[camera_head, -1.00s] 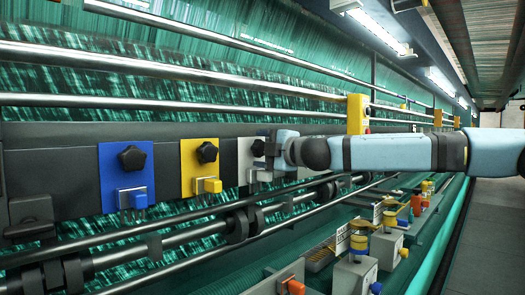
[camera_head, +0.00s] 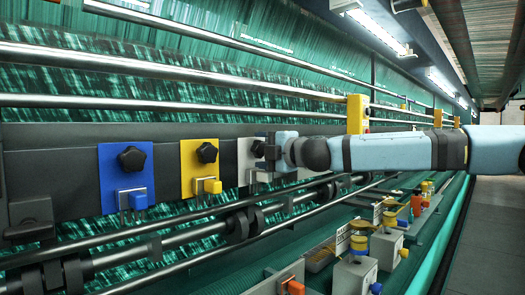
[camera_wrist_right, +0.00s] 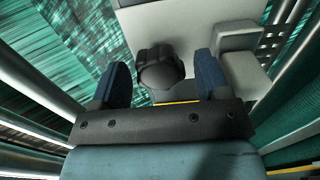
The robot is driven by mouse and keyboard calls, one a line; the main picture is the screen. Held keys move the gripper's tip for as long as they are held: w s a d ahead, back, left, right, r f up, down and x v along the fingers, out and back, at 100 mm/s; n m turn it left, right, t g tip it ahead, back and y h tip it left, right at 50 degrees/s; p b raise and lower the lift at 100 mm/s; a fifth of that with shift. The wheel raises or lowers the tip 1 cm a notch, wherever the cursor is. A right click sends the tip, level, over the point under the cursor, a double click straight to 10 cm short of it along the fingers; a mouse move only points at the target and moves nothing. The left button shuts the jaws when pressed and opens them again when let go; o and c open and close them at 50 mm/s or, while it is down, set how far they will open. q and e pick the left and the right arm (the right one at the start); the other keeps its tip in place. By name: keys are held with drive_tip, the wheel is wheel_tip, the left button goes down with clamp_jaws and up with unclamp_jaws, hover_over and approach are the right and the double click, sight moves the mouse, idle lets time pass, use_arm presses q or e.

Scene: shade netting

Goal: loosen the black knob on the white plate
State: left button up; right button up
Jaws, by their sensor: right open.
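The white plate (camera_head: 245,162) is on the dark rail, right of the yellow plate, and my right gripper (camera_head: 268,150) partly covers it. In the right wrist view the black knob (camera_wrist_right: 160,70) stands between the two blue fingertips of my right gripper (camera_wrist_right: 160,78), with a gap on each side. The fingers are open around it and hold nothing. The white plate (camera_wrist_right: 195,22) lies behind the knob, with a white block at its right. My left gripper is not in view.
A blue plate (camera_head: 112,165) and a yellow plate (camera_head: 188,180), each with a black knob, stand left of the white plate. Metal bars run above and below the rail. Several small boxes with coloured tops (camera_head: 355,270) stand at the lower right.

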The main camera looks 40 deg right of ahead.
sight(262, 148)
drive_tip(key=shift+s+r+p, duration=0.2)
drive_tip(key=shift+s+p, duration=0.15)
drive_tip(key=shift+s, duration=0.05)
drive_tip(key=shift+s+d+p, duration=0.1)
drive_tip(key=shift+s+p, duration=0.55)
drive_tip(key=shift+s, duration=0.45)
drive_tip(key=shift+s+d+f+p, duration=0.15)
drive_tip(key=shift+s+p, duration=0.4)
drive_tip(key=shift+s, duration=0.5)
drive_tip(key=o, duration=0.6)
drive_tip(key=shift+c, duration=0.2)
